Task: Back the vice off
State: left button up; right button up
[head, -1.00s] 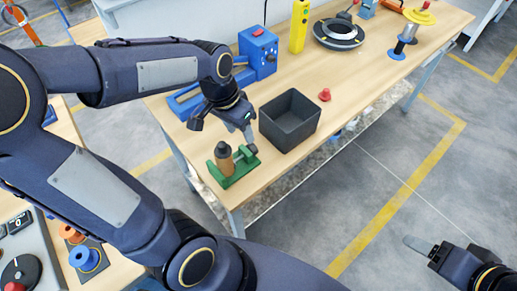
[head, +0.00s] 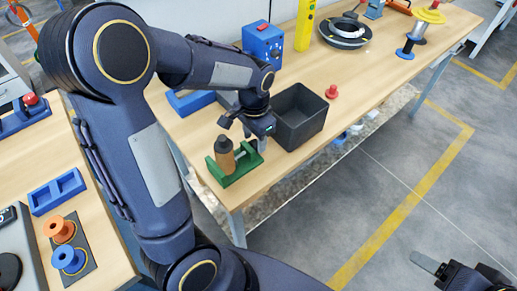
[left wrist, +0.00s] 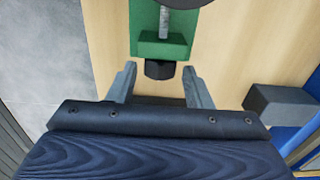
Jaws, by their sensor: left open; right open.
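The green vice (head: 240,172) stands near the front edge of the wooden bench, with a brown, dark-capped cylinder (head: 225,158) upright in it. In the left wrist view the vice's green jaw (left wrist: 160,47), its grey screw and a black knob (left wrist: 158,70) show at top centre. My left gripper (left wrist: 160,82) is open and empty, its fingers on either side of the line of the knob, with clear gaps. In the head view my left gripper (head: 252,142) is at the screw end of the vice, its fingertips partly hidden. My right gripper (head: 428,263) is away from the bench at bottom right.
A dark open bin (head: 298,117) stands close right of my left gripper. A red knob-like piece (head: 331,91) and a blue box (head: 262,42) are beyond. A grey block (left wrist: 280,105) lies right in the wrist view. Bare bench surrounds the vice's left side.

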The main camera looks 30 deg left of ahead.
pick_arm(q)
jog(key=shift+f, duration=0.7)
pick_arm(e)
jog(key=shift+f, duration=0.5)
pick_arm(q)
jog(key=shift+a+r+h, duration=0.1)
jog(key=shift+a+h, duration=0.1)
jog(key=shift+h, duration=0.2)
jog(key=shift+g, duration=0.3)
pick_arm(e)
jog(key=shift+r, duration=0.4)
